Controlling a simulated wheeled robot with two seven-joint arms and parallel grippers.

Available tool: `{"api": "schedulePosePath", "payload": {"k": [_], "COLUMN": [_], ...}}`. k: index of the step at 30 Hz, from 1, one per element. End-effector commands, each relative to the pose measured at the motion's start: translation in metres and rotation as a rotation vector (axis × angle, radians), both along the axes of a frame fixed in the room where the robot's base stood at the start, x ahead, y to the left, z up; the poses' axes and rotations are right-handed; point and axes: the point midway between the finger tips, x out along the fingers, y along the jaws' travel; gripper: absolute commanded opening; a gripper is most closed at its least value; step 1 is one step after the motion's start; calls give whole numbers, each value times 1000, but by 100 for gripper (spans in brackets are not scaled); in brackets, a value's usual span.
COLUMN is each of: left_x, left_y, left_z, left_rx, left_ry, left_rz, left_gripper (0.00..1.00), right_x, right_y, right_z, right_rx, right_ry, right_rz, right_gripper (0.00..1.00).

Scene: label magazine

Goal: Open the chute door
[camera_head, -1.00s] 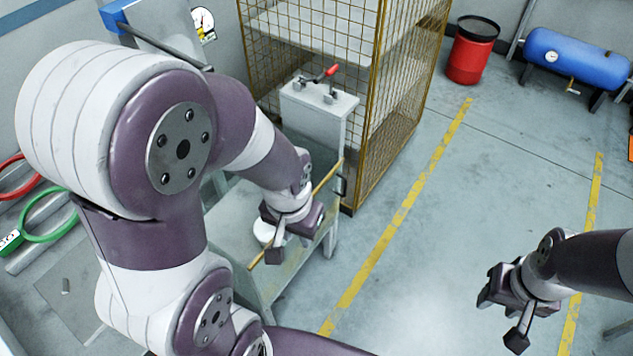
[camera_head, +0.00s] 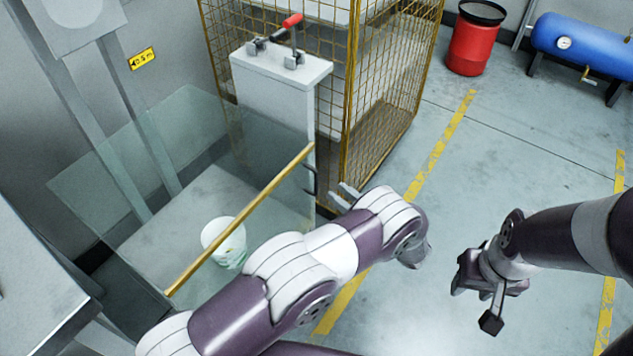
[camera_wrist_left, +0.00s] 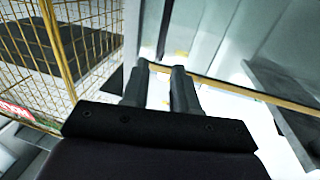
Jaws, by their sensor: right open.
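A clear panel (camera_head: 190,125) with a yellow bar (camera_head: 240,220) along its edge stands beside a white box (camera_head: 275,120). A black handle (camera_head: 311,180) is on the box side near the bar's upper end; I cannot tell for sure which part is the chute door. My left gripper (camera_head: 338,192) is just right of the handle, fingers apart, pointing toward it, with no visible contact. In the left wrist view its dark fingers (camera_wrist_left: 160,75) have a bright gap between them, and the yellow bar (camera_wrist_left: 235,90) runs beyond. My right gripper (camera_head: 482,300) is open and empty over the floor.
A red-handled clamp (camera_head: 285,35) sits on the white box. A yellow mesh cage (camera_head: 385,90) stands behind it. A white cup (camera_head: 225,242) shows near the bar. A red bin (camera_head: 474,40) and blue tank (camera_head: 580,45) stand at the back right.

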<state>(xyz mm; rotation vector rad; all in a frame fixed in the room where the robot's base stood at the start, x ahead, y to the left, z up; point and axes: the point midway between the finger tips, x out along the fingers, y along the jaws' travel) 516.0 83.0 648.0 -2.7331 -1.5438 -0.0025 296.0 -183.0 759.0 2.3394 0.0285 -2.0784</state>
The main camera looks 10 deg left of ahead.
Motion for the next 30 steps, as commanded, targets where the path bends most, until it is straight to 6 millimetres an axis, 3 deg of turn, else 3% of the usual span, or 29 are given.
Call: {"api": "schedulePosePath", "payload": {"k": [6,12,21,22,24,30], "left_x": [28,43,45,45,45,45], "left_y": [49,72,75,75,75,74], "left_z": [-1,0,0,0,0,0], "left_rx": [-1,-2,-2,-2,-2,-2], "left_ry": [2,1,1,1,1,1], "left_rz": [3,0,-3,-3,-2,-4], "left_gripper": [29,29,29,22,0,0], "right_x": [0,0,0,0,0,0], "right_y": [0,0,0,0,0,0], "right_z": [-3,-4,-4,-4,-4,-4], "right_rx": [0,0,0,0,0,0], "right_ry": [0,0,1,1,1,0], "right_rz": [0,0,0,0,0,0], "right_gripper": [43,43,43,43,43,43]}}
